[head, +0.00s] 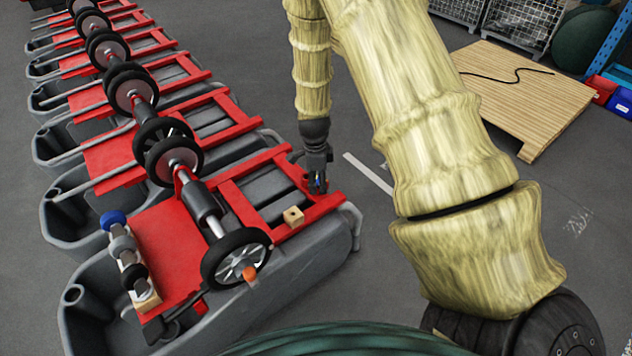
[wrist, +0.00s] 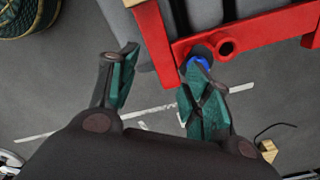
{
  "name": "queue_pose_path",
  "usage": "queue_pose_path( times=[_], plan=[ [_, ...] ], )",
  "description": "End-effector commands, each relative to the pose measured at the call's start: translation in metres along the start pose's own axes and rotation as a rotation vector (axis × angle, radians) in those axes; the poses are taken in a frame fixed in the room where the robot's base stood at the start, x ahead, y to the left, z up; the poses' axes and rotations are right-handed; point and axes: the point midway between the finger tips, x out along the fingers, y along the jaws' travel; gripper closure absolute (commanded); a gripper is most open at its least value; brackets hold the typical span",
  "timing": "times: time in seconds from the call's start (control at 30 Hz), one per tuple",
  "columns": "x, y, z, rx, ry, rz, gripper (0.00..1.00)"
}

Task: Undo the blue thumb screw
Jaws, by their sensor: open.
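The blue thumb screw (wrist: 203,63) sits at the red frame (wrist: 245,36) beside a round red ring, seen in the wrist view. The tip of my gripper's right finger covers part of it. In the head view, my gripper (head: 317,182) points down at the far right corner of the nearest tank's red frame (head: 325,206). A small bit of blue shows between its fingers there. I cannot tell whether the right finger touches the screw.
A small wooden block (head: 293,216) rests on the red frame near my gripper. The nearest grey tank (head: 330,240) heads a row of similar tanks with black wheels. A wooden pallet (head: 520,95) with a black cord lies at the right. Grey floor lies between.

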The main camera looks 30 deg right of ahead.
Motion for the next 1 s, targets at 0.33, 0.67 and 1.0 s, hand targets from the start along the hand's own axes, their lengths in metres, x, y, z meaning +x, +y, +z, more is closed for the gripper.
queue_pose_path(
  times=[0.33,0.67,1.0],
  plan=[
    [-0.053,-0.059,-0.002,0.403,-0.042,0.022,0.51],
    [-0.026,-0.060,-0.001,0.426,-0.043,0.027,0.51],
    [0.028,-0.059,0.001,0.425,-0.043,0.026,0.51]
  ],
)
